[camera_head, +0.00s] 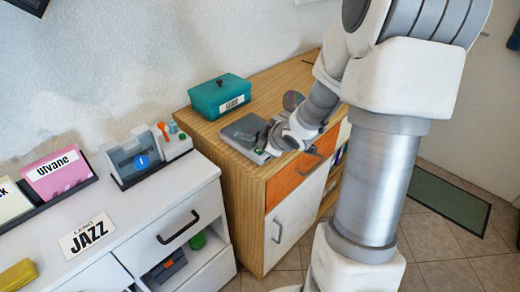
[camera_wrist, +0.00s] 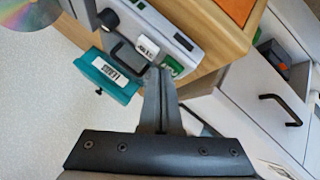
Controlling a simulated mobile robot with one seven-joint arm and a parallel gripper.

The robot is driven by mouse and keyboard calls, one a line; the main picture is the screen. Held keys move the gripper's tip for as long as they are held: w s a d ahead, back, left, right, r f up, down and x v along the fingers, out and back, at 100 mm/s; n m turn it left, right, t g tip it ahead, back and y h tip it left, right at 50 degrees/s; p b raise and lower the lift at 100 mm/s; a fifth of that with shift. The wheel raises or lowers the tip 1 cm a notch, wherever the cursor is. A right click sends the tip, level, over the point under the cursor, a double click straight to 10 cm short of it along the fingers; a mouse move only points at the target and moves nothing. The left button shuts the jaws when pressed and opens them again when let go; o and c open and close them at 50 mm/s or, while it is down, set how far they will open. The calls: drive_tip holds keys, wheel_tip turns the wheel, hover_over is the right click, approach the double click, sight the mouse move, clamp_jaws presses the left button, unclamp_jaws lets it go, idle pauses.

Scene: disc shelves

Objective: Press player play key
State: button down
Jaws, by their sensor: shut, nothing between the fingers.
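The player (camera_head: 243,131) is a grey and white device with a dark lid on the wooden cabinet, partly hidden by my wrist in the head view. In the wrist view, the player (camera_wrist: 183,28) shows a white labelled tab (camera_wrist: 148,46) and a green key (camera_wrist: 172,65) near its edge. My gripper (camera_wrist: 160,72) is shut and empty. Its fingertips appear right beside the green key. I cannot tell whether they touch it. In the head view my wrist is over the player's right side and the fingertips are hidden.
A teal box (camera_head: 221,96) stands behind the player and a shiny disc (camera_head: 292,100) lies right of it. The wooden cabinet (camera_head: 228,165) has an orange drawer (camera_head: 293,180). A white dresser (camera_head: 150,215) stands left, with a pink Utvane case (camera_head: 58,174) on top.

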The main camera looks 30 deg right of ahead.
drive_tip(key=shift+f, duration=0.15)
idle(0.3)
drive_tip(key=shift+r+p, duration=0.85)
drive_tip(key=shift+r, duration=0.05)
wheel_tip(320, 180, up, 5)
drive_tip(key=p, duration=0.5)
idle(0.5)
